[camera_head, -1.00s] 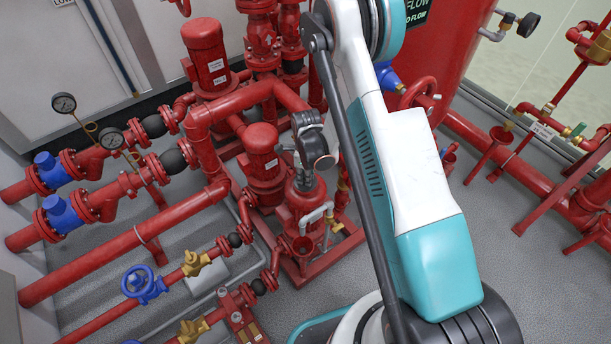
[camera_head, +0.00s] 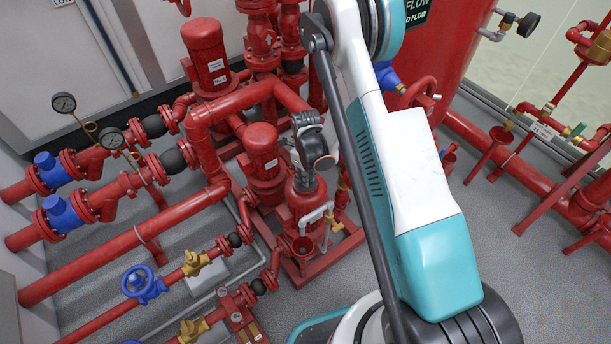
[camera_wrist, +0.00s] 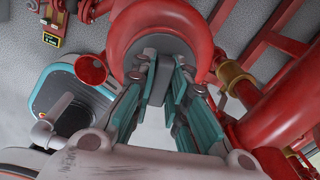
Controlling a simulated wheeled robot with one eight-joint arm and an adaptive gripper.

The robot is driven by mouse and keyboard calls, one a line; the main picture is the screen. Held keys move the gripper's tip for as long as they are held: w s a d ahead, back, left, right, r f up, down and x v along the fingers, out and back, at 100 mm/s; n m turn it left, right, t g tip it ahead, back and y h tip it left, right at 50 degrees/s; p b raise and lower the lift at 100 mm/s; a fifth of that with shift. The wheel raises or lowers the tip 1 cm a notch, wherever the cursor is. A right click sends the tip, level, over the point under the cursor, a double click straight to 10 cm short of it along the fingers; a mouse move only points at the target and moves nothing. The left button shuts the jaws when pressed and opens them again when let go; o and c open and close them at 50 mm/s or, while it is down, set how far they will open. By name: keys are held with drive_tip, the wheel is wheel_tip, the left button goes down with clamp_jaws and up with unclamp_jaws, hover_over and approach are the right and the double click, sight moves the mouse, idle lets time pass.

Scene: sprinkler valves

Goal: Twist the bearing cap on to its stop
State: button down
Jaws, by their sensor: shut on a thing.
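In the wrist view, a grey bearing cap (camera_wrist: 160,82) with a raised middle block sits inside the round opening of a red pump housing (camera_wrist: 124,38). My gripper (camera_wrist: 164,70) has its teal-and-grey fingers on both sides of that block and is shut on it. The cap's near face is partly hidden by the fingers, and I cannot read how far it is turned. In the head view, my gripper (camera_head: 303,180) points down onto the top of the red pump (camera_head: 305,203). The cap is hidden there by my wrist and fingers.
A red motor (camera_head: 262,150) stands close left of my gripper, with a large red pipe (camera_head: 225,105) behind it. Small pipes (camera_head: 318,215) run by the pump's front. A red funnel (camera_wrist: 91,69) is left of the housing.

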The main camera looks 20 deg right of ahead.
drive_tip(key=shift+w+m, duration=0.1)
drive_tip(key=shift+m, duration=1.5)
drive_tip(key=c, duration=1.5)
unclamp_jaws()
drive_tip(key=shift+r, duration=0.1)
drive_tip(key=shift+r+p, duration=1.45)
drive_tip(key=shift+r, duration=1.5)
drive_tip(key=shift+c, duration=0.4)
